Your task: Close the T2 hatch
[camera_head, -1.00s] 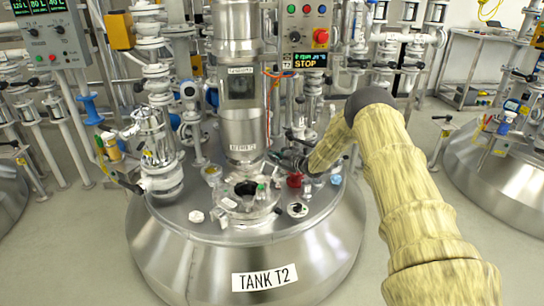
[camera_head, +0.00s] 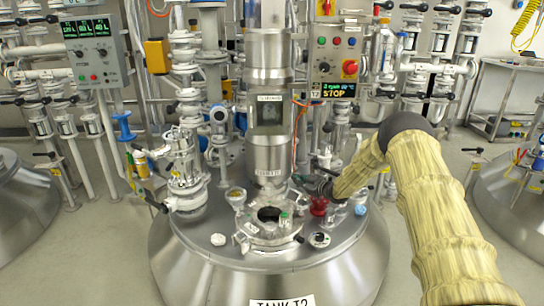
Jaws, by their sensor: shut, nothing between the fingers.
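Tank T2 (camera_head: 190,259) is a wide steel vessel in the middle, its "TANK T2" label cut by the lower edge of the picture. On its top is the hatch port (camera_head: 269,233), a steel ring with clamps around its rim. A dark round opening (camera_head: 269,214) shows in it, so the hatch looks open. I cannot clearly make out the lid. My gripper (camera_head: 318,188) is dark, small and partly lost against the fittings. It is shut and empty, behind and right of the opening, close above a red fitting (camera_head: 318,206).
A steel column (camera_head: 270,155) rises just behind the hatch. A control box (camera_head: 339,54) with a red button and a "STOP" display hangs behind. Valves and pipes (camera_head: 186,170) crowd the left. Grey floor (camera_head: 80,250) lies clear left of the tank.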

